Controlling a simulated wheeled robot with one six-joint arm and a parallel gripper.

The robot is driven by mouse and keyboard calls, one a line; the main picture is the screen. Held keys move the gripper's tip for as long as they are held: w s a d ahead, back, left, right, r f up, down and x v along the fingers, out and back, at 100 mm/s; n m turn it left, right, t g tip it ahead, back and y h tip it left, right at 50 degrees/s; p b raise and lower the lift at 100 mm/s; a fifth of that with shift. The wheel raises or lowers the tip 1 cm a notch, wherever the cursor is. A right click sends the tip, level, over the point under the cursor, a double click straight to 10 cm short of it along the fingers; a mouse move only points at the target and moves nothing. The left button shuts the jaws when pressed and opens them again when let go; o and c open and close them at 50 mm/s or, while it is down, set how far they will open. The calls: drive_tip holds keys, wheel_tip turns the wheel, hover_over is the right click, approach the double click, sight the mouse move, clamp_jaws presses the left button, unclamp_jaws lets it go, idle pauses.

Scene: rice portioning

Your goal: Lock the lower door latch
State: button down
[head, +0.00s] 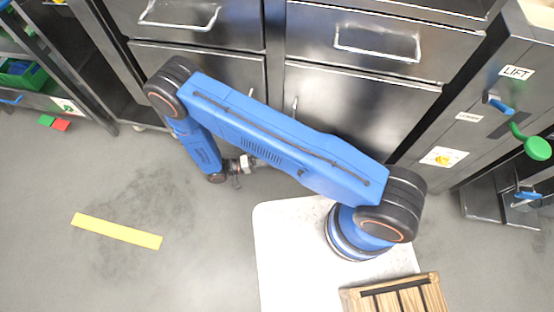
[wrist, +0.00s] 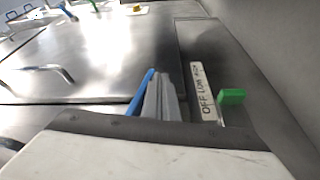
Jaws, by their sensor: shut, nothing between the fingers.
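A blue-handled lever (head: 500,105) sits on the dark steel front under the LIFT label in the head view, at the right. Lower down, a second blue handle (head: 527,195) shows near a low metal part. I cannot tell for sure which is the lower door latch. My gripper (wrist: 163,85) shows in the wrist view as grey fingers shut together, with nothing seen between them. A blue strip (wrist: 138,95) lies just left of the fingers; whether it touches them is unclear.
A green knob (wrist: 232,97) stands beside an OFF LOW HIGH label (wrist: 207,95), right of the fingers. Steel doors with bar handles (head: 375,42) line the back. A wooden slatted box (head: 395,297) is at the bottom. Open floor with a yellow strip (head: 117,231) is at left.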

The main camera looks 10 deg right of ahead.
idle(0.8)
drive_tip(key=a+f, duration=0.6)
drive_tip(key=a, duration=0.4)
drive_tip(key=shift+a, duration=0.4)
drive_tip(key=shift+s, duration=0.15)
